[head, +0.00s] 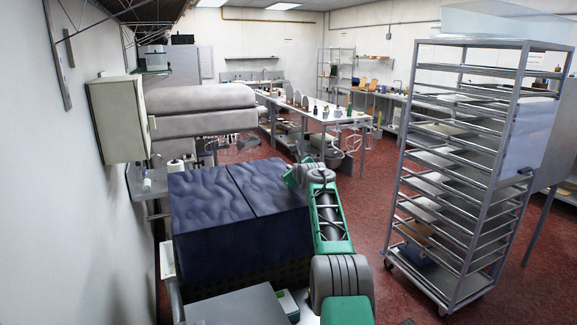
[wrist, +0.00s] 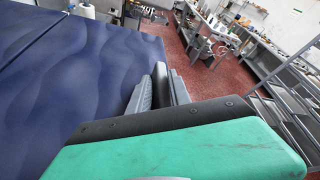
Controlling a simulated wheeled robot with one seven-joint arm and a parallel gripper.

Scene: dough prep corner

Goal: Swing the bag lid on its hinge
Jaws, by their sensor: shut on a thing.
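The bag (head: 240,240) is a large dark blue box shape in the lower middle of the head view. Its lid (head: 265,185) is the wrinkled blue top, with a seam between two panels; it lies about flat. The lid fills the left of the wrist view (wrist: 75,75). My gripper (head: 298,175) is at the right edge of the lid, towards its far corner. In the wrist view my gripper's grey fingers (wrist: 163,85) are at the lid's right edge, shut on it. The gripped spot and the hinge are hidden.
A tall wheeled tray rack (head: 470,170) stands on the right. A white wall and a wall cabinet (head: 118,120) are close on the left. A long worktable (head: 325,112) with several items is farther back. Red floor (head: 375,190) is clear between the bag and the rack.

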